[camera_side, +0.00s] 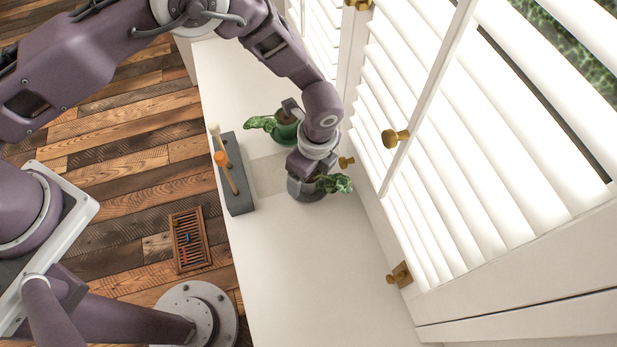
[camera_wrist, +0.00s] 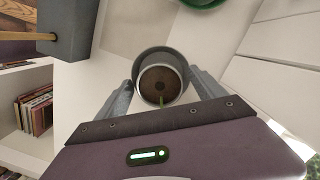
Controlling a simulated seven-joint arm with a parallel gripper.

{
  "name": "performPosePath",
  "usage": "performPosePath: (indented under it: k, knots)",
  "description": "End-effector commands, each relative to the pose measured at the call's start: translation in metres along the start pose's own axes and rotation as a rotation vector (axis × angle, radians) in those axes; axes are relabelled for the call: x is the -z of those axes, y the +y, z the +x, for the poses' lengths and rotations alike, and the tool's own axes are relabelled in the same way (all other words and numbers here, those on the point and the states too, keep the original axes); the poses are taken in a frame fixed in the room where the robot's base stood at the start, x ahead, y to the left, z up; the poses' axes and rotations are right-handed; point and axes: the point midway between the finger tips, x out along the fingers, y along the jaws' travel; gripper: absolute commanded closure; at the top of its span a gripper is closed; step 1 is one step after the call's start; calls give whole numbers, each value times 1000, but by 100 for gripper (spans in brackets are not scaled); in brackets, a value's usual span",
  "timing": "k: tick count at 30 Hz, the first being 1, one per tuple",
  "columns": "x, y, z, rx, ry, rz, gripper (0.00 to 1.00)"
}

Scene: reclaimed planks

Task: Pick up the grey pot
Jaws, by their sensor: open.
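The grey pot (camera_side: 304,194) stands on the white sill with a green leafy plant (camera_side: 335,183) sticking out to its right. In the wrist view the grey pot (camera_wrist: 150,57) appears from above, round, with brown inside and a thin green stem. My gripper (camera_wrist: 161,80) is open, with one finger on each side of the pot. In the side view my gripper (camera_side: 305,168) is right over the pot and hides much of its top. I cannot tell whether the fingers touch the pot.
A green pot (camera_side: 285,131) with a plant stands close behind, partly hidden by my arm; its edge shows in the wrist view (camera_wrist: 204,3). White shutters (camera_side: 440,170) with brass knobs border the right. The front sill is clear.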

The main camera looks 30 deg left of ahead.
Motion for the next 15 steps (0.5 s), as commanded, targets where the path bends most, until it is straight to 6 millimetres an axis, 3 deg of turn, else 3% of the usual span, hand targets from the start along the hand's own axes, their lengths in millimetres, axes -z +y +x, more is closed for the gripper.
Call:
performPosePath:
  k: [7, 15]
  knots:
    - [0, 0, 2, 1, 0, -1, 23]
    - [0, 0, 2, 0, 0, -1, 76]
